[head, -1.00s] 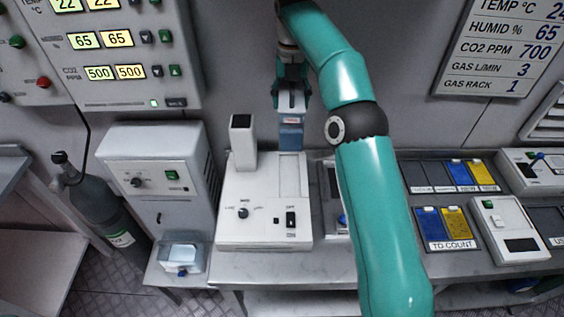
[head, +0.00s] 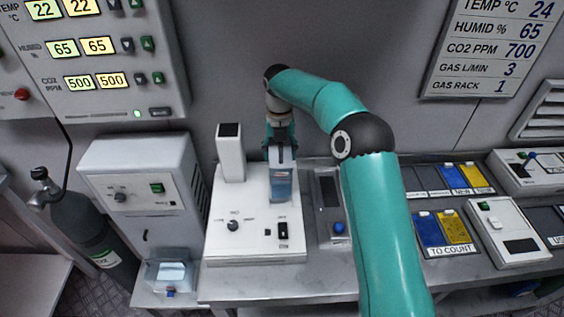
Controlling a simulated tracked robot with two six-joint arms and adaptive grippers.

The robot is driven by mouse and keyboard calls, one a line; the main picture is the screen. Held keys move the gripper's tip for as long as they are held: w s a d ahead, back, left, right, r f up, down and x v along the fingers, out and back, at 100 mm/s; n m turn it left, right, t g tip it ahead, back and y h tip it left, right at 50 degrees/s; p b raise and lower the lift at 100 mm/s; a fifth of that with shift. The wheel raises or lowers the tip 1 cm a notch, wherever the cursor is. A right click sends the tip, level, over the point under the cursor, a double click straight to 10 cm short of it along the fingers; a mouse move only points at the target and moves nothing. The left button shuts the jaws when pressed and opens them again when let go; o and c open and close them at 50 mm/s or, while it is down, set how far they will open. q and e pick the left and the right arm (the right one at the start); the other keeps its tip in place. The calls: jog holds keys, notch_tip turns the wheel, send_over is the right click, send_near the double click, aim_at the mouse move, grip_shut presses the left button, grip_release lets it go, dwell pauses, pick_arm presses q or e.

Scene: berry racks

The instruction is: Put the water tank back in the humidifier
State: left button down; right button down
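The humidifier (head: 257,248) is a white box on the bench with a knob, a switch and a white upright column (head: 230,152) at its back left. The water tank (head: 281,182) is a translucent blue block, upright at the right part of the humidifier's top. My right gripper (head: 280,150) is shut on the tank's top from above. The tank's lower end is at the humidifier's top; I cannot tell how deep it sits or whether it touches. My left gripper is not in view.
A grey device with a blue knob (head: 338,228) stands close on the humidifier's right. A small clear container (head: 170,275) is at the lower left, below a white cabinet (head: 140,190). Blue and yellow cards (head: 440,228) and a white device (head: 506,232) lie farther right.

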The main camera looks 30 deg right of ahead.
jog(key=shift+f, duration=1.95)
jog(key=shift+c, duration=1.2)
grip_release()
jog(key=shift+s+f, duration=0.1)
notch_tip(320, 180, up, 12)
jog(key=shift+r+p, duration=0.1)
jog(key=shift+p, duration=0.2)
